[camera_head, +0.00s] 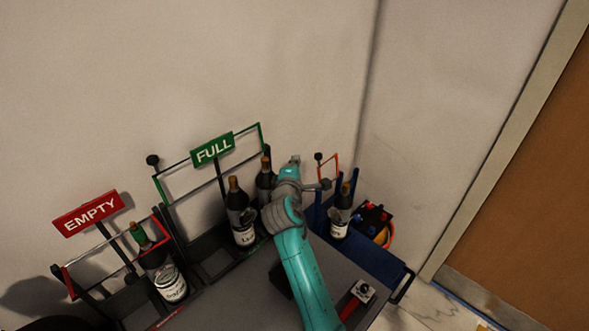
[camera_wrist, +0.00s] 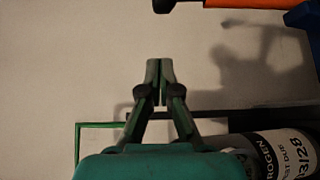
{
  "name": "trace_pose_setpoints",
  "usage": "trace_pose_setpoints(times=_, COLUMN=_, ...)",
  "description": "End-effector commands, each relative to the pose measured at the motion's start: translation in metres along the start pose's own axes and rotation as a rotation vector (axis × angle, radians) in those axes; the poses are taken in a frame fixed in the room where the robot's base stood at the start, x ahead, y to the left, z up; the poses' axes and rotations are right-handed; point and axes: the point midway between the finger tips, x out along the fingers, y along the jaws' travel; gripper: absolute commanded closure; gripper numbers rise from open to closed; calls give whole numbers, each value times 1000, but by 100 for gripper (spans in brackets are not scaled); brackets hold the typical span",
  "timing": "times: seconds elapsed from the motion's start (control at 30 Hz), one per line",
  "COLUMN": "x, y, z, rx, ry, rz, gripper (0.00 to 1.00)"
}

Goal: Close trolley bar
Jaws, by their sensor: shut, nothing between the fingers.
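The blue trolley (camera_head: 372,257) stands at the right of the rack group in the head view, with a bottle (camera_head: 341,213) on it. Its orange bar (camera_head: 336,163) stands raised near the trolley's back, with a black knob (camera_head: 319,156) at its left end. In the wrist view the orange bar (camera_wrist: 250,3) crosses the top right edge, and the black knob (camera_wrist: 163,5) is at its left end. My gripper (camera_wrist: 160,66) is shut and empty, apart from the bar and below the knob in that picture. In the head view my arm hides part of the trolley's left side.
The green FULL rack (camera_head: 212,149) with bottles is left of my arm, its frame raised. The red EMPTY rack (camera_head: 89,213) is farther left. A wall is close behind. A labelled cylinder (camera_wrist: 285,152) lies low right in the wrist view. A container (camera_head: 376,224) is behind the trolley.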

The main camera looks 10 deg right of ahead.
Motion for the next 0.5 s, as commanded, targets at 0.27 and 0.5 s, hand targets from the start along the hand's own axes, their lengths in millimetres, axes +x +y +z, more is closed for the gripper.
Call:
trace_pose_setpoints(times=0.27, x=35, y=0, z=0, rx=-1, ry=-1, rz=0, gripper=100)
trace_pose_setpoints(times=0.5, x=28, y=0, z=23, rx=1, ry=-1, rz=1, gripper=100)
